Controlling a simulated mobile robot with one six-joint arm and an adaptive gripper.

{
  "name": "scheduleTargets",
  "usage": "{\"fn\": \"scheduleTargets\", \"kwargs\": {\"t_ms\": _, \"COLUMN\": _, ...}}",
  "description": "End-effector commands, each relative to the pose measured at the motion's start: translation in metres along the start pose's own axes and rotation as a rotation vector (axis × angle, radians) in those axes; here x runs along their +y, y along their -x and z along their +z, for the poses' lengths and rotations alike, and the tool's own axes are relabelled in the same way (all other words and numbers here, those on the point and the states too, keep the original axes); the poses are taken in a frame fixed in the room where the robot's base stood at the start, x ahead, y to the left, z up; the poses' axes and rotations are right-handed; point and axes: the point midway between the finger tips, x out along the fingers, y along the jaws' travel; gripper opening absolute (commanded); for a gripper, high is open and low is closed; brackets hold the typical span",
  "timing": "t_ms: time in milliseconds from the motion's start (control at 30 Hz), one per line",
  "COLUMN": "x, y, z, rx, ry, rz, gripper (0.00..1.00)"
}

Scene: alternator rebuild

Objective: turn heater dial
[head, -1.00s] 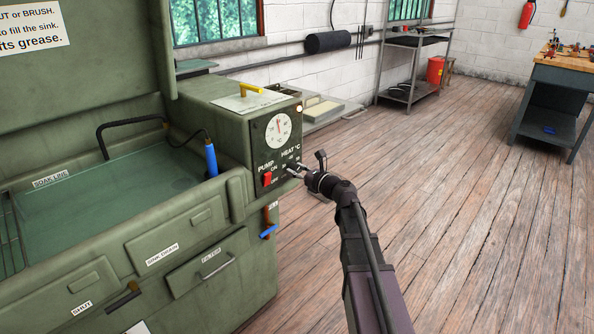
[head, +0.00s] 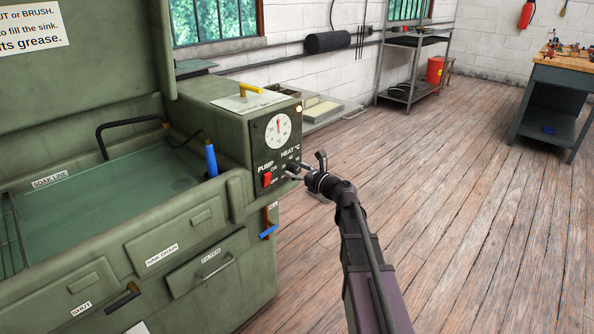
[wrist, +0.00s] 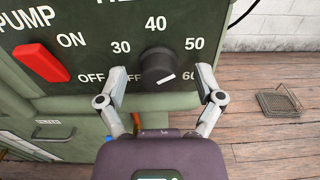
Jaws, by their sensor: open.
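The heater dial (wrist: 155,66) is a round black knob on the dark control panel, under the HEAT heading. Its scale reads OFF, 30, 40, 50 and 60. In the wrist view the white mark on the dial lies low on its right side, slanted toward the 60. My gripper (wrist: 161,76) is open, with one finger on each side of the dial and visible gaps between fingers and knob. In the head view my gripper (head: 296,174) is right at the panel's lower right, and the dial is small and hard to make out there.
The red pump switch (wrist: 40,63) is left of the dial, beside ON and OFF labels. A round white gauge (head: 277,131) is above it. A blue-handled brush (head: 211,160) stands at the sink edge. A wire basket (wrist: 279,102) lies on the floor.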

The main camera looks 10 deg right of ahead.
Motion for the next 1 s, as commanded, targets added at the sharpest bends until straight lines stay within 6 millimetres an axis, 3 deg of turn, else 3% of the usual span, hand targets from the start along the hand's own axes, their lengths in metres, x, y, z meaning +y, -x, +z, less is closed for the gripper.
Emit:
{"fn": "scheduleTargets", "kwargs": {"t_ms": 267, "x": 0.001, "y": 0.019, "z": 0.000, "rx": 0.000, "ry": 0.000, "rz": -0.001, "gripper": 0.85}}
{"fn": "scheduleTargets", "kwargs": {"t_ms": 700, "x": 0.001, "y": 0.086, "z": 0.000, "rx": 0.000, "ry": 0.000, "rz": -0.002, "gripper": 0.85}}
{"fn": "scheduleTargets", "kwargs": {"t_ms": 1000, "x": 0.000, "y": 0.115, "z": 0.000, "rx": 0.000, "ry": 0.000, "rz": -0.001, "gripper": 0.85}}
